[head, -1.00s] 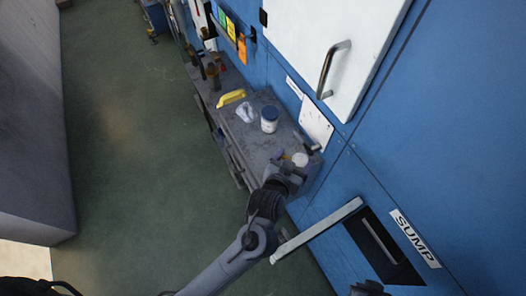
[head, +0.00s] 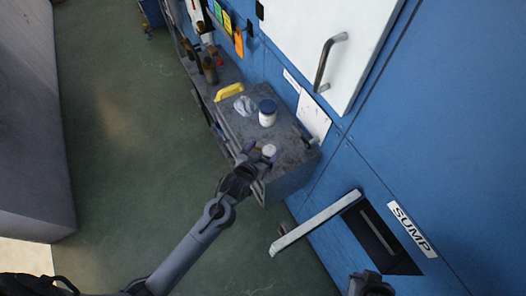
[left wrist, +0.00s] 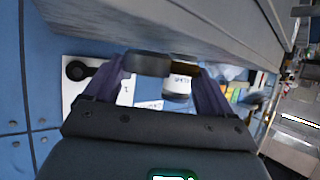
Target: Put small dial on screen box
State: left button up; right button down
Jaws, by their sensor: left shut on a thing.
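My left gripper (head: 258,158) is over the near end of the grey bench and is shut on a small round dial (head: 269,151) with a pale face. In the left wrist view the dial (left wrist: 148,65) shows edge-on as a dark rounded body between the two fingers (left wrist: 150,75). It appears raised above the bench top. My right gripper (head: 371,284) shows only partly at the bottom edge, and its jaws are unclear. I cannot pick out a screen box for certain.
The blue wall has a white door (head: 330,25) and an open flap (head: 318,221) by the SUMP label. Green floor (head: 140,150) is clear.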

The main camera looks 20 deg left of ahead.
pick_arm(q)
jog(key=shift+f, duration=0.4)
jog(key=shift+f, duration=0.15)
jog(key=o, duration=0.9)
